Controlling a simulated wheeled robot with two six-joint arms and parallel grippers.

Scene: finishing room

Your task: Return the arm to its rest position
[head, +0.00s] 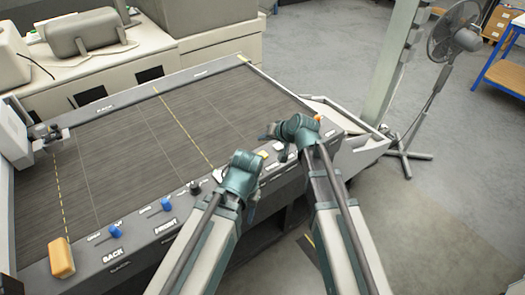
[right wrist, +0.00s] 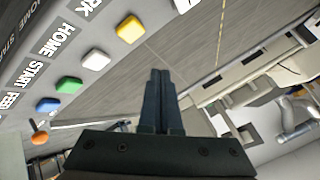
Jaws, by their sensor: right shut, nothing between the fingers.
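My right arm reaches over the front right corner of the machine. Its gripper (head: 266,135) points left above the front panel in the head view. In the right wrist view the two dark fingers (right wrist: 160,75) are together with nothing between them. My left arm ends low in front of the machine's front edge. Its gripper (head: 252,210) is mostly hidden behind its own wrist, so its fingers cannot be made out. No object shows in either hand.
The flat grey machine bed (head: 140,140) fills the left. Blue knobs (head: 115,231) and an orange block (head: 61,258) sit on its front rail. Yellow (right wrist: 130,28), white (right wrist: 95,60) and green (right wrist: 69,85) buttons lie near my right fingers. A fan (head: 452,40) stands right; floor there is clear.

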